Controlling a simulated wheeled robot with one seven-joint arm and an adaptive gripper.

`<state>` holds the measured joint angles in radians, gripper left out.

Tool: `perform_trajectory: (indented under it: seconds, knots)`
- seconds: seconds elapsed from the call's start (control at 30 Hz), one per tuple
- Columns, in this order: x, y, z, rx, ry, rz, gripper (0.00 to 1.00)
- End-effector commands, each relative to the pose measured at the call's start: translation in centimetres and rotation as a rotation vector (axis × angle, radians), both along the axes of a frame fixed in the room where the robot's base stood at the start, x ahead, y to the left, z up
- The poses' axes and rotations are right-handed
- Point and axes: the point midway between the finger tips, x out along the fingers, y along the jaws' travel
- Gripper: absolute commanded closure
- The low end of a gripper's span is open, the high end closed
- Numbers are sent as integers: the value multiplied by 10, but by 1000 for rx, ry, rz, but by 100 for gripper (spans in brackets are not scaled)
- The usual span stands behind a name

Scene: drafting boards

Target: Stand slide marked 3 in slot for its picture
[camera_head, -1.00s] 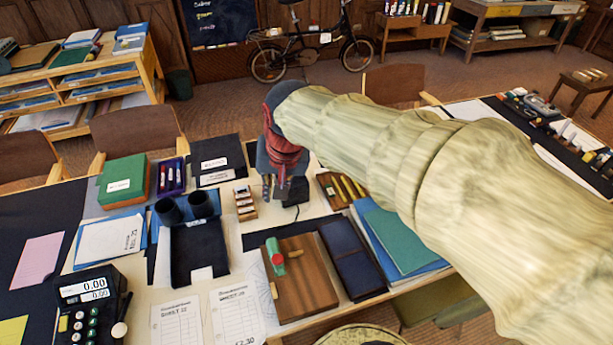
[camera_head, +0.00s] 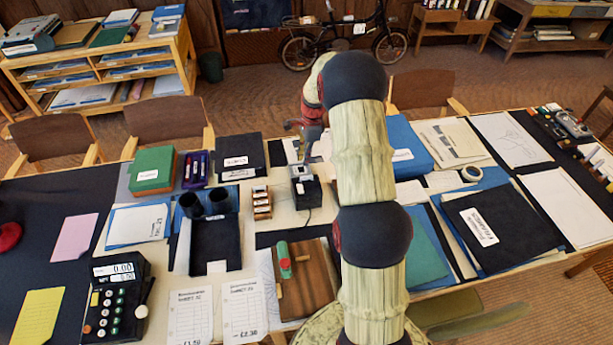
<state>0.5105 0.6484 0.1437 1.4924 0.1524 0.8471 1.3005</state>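My gripper (camera_head: 304,143) hangs over the far middle of the desk, partly hidden by my own arm. Its fingers are small and dark, and I cannot tell whether they are open or hold anything. Just on the near side of it stands a small black device (camera_head: 307,192) with a pale top. Left of the device is a small wooden rack (camera_head: 262,203) with several pale pieces in a row. No number 3 is readable on any piece, so I cannot single out the slide or its slot.
A green box (camera_head: 153,170), a purple pen tray (camera_head: 195,170) and dark folders (camera_head: 240,152) lie left of my gripper. Black twin cups (camera_head: 204,203) and a wooden board with a green-handled tool (camera_head: 284,260) are nearer. Blue folders (camera_head: 408,145) lie right of my arm.

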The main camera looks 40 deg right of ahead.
Motion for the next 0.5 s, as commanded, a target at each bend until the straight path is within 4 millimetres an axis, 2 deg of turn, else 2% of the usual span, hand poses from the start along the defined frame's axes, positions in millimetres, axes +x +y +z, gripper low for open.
perform_trajectory:
  seconds: [0.1,0.2,0.5]
  knots:
    - [0,-14,-19,16,20,-72,87]
    - [0,-19,-29,23,27,-102,87]
    - [1,-17,-57,25,29,-109,87]
